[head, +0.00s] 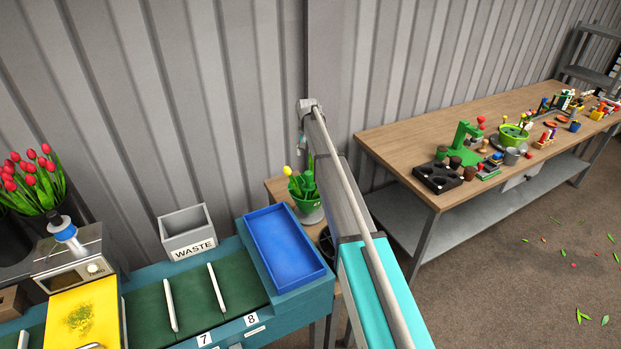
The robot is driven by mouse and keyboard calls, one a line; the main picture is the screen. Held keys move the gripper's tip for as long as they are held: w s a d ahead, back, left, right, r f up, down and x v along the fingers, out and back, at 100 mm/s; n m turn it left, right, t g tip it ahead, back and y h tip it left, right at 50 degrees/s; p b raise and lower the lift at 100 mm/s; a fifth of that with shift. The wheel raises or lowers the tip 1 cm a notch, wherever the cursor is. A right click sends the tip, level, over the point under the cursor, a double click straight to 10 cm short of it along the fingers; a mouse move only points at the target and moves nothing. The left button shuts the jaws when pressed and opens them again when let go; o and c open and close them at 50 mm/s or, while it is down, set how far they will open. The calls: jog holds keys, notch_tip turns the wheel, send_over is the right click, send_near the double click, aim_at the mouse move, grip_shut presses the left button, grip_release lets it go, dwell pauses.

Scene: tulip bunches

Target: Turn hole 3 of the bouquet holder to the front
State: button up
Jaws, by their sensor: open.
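I cannot pick out the bouquet holder for certain, and no hole number is readable. A round lime-green holder (513,136) with a few upright pieces stands on the wooden table at right. A black tray with round holes (437,177) lies nearer on the same table. My gripper is not in view.
The wooden table (400,140) holds many small items, including a green stand (464,142). A long grey and turquoise beam (365,255) crosses the middle. At left are a blue tray (285,250), a WASTE bin (187,232) and red tulips (32,180).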

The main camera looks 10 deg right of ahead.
aim_at(308, 172)
jog(key=shift+f+b, duration=4.85)
jog(key=shift+f, duration=0.25)
grip_shut()
jog(key=shift+d, duration=0.25)
jog(key=shift+a, duration=0.35)
